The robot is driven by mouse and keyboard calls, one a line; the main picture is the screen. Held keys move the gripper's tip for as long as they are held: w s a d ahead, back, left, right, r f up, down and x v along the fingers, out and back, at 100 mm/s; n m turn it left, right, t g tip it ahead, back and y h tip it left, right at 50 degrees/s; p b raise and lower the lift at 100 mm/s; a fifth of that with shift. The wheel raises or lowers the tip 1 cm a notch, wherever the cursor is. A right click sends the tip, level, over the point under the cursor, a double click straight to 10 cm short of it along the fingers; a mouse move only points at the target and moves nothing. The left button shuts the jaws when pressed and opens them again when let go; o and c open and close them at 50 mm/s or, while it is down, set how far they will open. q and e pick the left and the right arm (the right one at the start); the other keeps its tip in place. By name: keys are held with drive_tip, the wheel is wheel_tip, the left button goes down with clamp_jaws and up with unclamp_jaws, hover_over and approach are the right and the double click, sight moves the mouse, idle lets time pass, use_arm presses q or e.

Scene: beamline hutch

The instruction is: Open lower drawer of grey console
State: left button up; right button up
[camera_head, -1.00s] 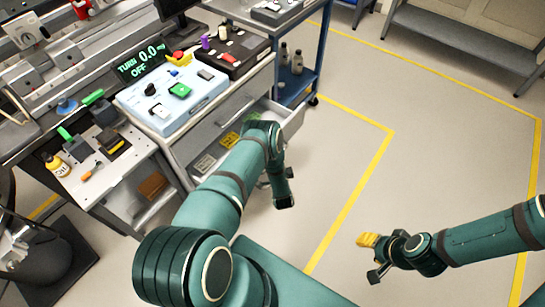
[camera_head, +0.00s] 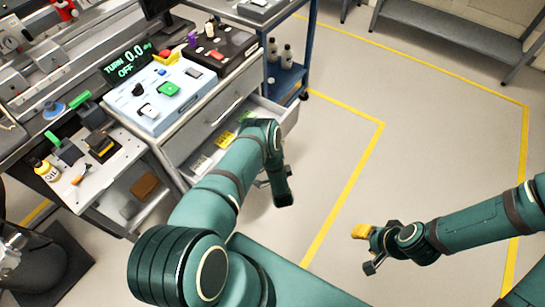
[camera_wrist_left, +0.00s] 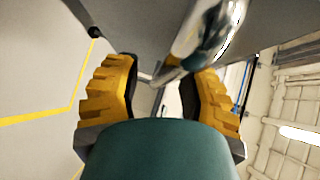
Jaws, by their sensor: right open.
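The grey console (camera_head: 185,143) stands at left of centre in the head view. Its lower drawer (camera_head: 290,116) is pulled out, with its pale front away from the cabinet and green-and-yellow and white items showing inside. The upper drawer (camera_head: 222,113) is flush. My left arm hides part of the lower drawer; the left gripper (camera_head: 280,196) is low in front of it, mostly hidden. In the left wrist view, a shiny metal bar (camera_wrist_left: 203,38) crosses between and beyond my left gripper's yellow fingers (camera_wrist_left: 160,82); contact is unclear. My right gripper (camera_head: 366,250) is open and empty above the floor.
A blue cart (camera_head: 287,82) with bottles stands just beyond the drawer. A side bench (camera_head: 95,180) with an oil bottle (camera_head: 46,171) and tools is at left. Yellow-lined floor (camera_head: 340,160) to the right is clear.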

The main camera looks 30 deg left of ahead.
use_arm(q)
drive_tip(key=shift+s, duration=0.15)
drive_tip(key=v, duration=1.2)
idle(0.3)
drive_tip(key=w+d+r+n+g+h, duration=0.35)
drive_tip(key=d+r+n+h, duration=0.2)
drive_tip(key=h, duration=0.25)
drive_tip(key=s+d+r+n+g+h, duration=0.2)
drive_tip(key=s+d+r+g+h, duration=0.1)
drive_tip(key=s, duration=0.4)
drive_tip(key=s+d+r+n+g+h, duration=0.2)
drive_tip(key=s+d+r+g+h, duration=0.1)
drive_tip(key=s+r, duration=0.5)
drive_tip(key=shift+d+g, duration=0.75)
drive_tip(key=shift+d, duration=0.1)
